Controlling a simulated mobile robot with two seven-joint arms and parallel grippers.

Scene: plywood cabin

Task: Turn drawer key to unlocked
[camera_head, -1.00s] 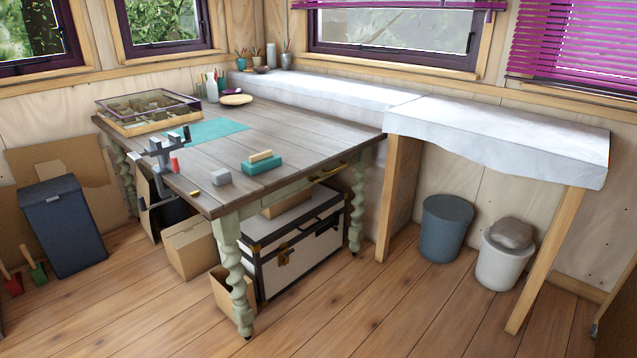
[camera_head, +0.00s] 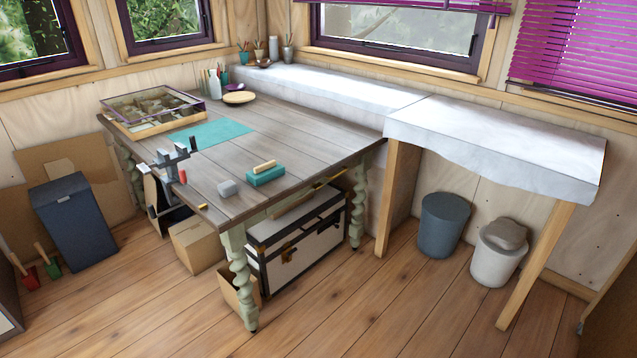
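The wooden worktable (camera_head: 300,135) has pale green turned legs and stands left of the middle. A brass-coloured handle (camera_head: 328,181) shows low under its right front edge, where the drawer front is mostly in shadow. A small brass-coloured piece (camera_head: 202,206) sits at the table's near corner; I cannot tell what it is. No drawer key can be made out, nor whether the drawer is locked. Neither of my grippers shows.
On the table are a grey vise (camera_head: 172,160), a teal block with a wooden handle (camera_head: 265,174), a grey lump (camera_head: 227,188) and a glass-topped case (camera_head: 152,108). A trunk (camera_head: 300,245) stands underneath. Bins (camera_head: 443,225) stand at right. The front floor (camera_head: 370,310) is clear.

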